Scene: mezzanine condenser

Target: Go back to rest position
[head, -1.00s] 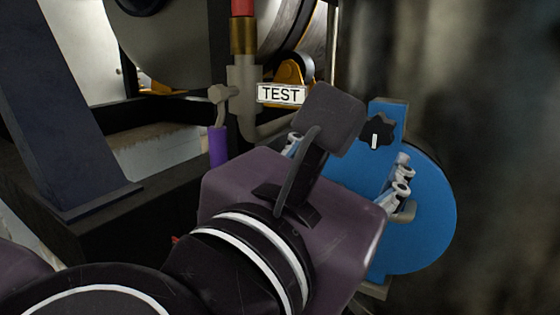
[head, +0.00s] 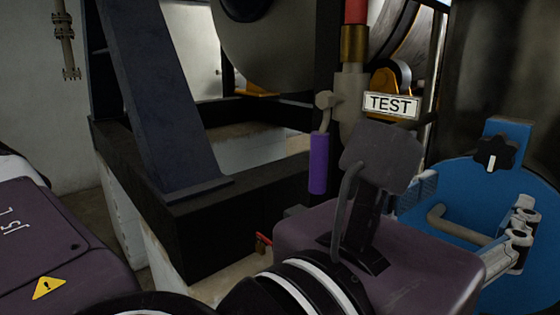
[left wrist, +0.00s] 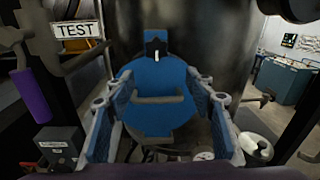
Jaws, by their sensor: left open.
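My left gripper (head: 470,210) is in front of a blue round plate (head: 465,262) at the right of the head view. Its two fingers stand apart, with nothing between them that it grips. In the left wrist view, the fingers of the gripper (left wrist: 160,85) spread to both sides of the blue plate (left wrist: 150,120). A grey bar handle (left wrist: 158,99) on the plate shows between the fingers, apart from them. A black star knob (head: 495,153) sits on the plate's upper tab. My right gripper is in neither view.
A TEST sign (head: 390,105) and a pipe with a purple lever (head: 318,163) stand left of the plate. A dark frame (head: 200,235) is at the left. A bench (left wrist: 285,75) and a white round lid (left wrist: 255,146) show at the right of the left wrist view.

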